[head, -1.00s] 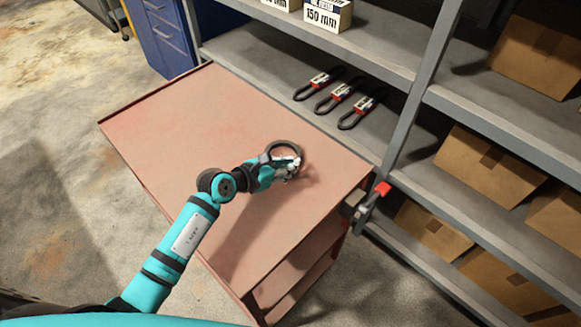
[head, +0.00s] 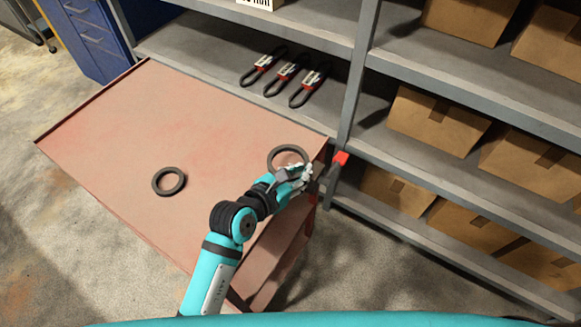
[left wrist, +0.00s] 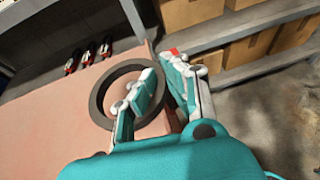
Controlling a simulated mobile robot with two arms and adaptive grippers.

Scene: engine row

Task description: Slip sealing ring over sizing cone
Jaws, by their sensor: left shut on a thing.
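A dark sealing ring (head: 273,160) is held at its near right side by my left gripper (head: 293,181), over the right end of the reddish trolley top. In the left wrist view the ring (left wrist: 98,93) shows large, partly hidden by one finger of the gripper (left wrist: 163,90). A second dark ring (head: 158,188) lies flat on the trolley top, left of the arm. I cannot make out the sizing cone; the gripper may hide it. My right gripper is not in view.
The trolley top (head: 130,115) is mostly clear. A red-tipped clamp-like part (head: 341,158) stands at its right edge, close to the gripper. Behind is a grey shelf (head: 420,72) with several cardboard boxes (head: 437,122) and belts (head: 309,88). A blue cabinet (head: 88,30) is at the back left.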

